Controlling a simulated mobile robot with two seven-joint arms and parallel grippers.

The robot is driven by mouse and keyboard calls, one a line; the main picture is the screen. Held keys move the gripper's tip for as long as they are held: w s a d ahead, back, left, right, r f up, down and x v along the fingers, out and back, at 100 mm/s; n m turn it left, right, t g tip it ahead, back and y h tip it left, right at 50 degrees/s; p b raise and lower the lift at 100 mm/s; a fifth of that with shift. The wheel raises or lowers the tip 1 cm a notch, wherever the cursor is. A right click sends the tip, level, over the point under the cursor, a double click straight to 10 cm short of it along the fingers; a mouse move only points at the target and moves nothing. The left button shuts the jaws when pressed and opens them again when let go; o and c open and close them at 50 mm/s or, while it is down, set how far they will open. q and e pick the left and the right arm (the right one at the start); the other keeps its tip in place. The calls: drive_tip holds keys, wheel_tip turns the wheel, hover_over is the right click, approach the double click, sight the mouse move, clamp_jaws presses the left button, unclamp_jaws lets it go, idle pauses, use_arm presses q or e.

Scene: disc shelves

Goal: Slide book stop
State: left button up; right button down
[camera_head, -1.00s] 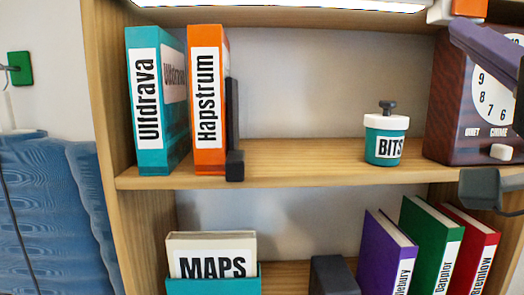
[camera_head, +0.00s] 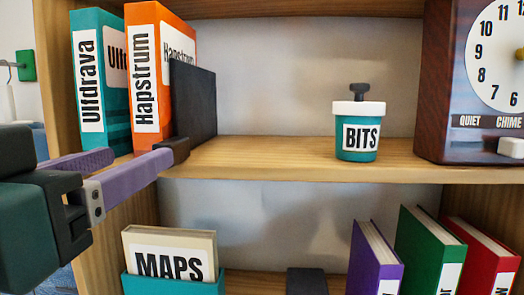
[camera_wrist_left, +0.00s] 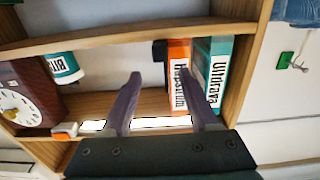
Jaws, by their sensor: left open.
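The dark book stop (camera_head: 195,100) stands upright on the upper shelf, against the right side of the orange Hapstrum book (camera_head: 145,85). The teal Ulfdrava book (camera_head: 88,90) stands left of that. My left gripper (camera_head: 140,158) is open and empty, in front of the shelf edge. Its right purple finger overlaps the foot of the book stop in the head view; I cannot tell whether they touch. My right gripper is out of view.
The upper shelf (camera_head: 270,155) is clear between the book stop and the teal BITS jar (camera_head: 357,135). A dark red clock (camera_head: 445,130) stands at the far right. The lower shelf holds a MAPS box (camera_head: 170,260), a dark block (camera_head: 307,282) and several books.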

sight(160, 144)
use_arm(q)
drive_tip(key=w+p, duration=0.3)
drive_tip(key=w, duration=0.3)
drive_tip(key=shift+d+r, duration=0.1)
drive_tip(key=shift+r, duration=0.05)
drive_tip(key=shift+w, duration=0.7)
drive_tip(key=shift+f, duration=0.2)
clamp_jaws()
idle(0.5)
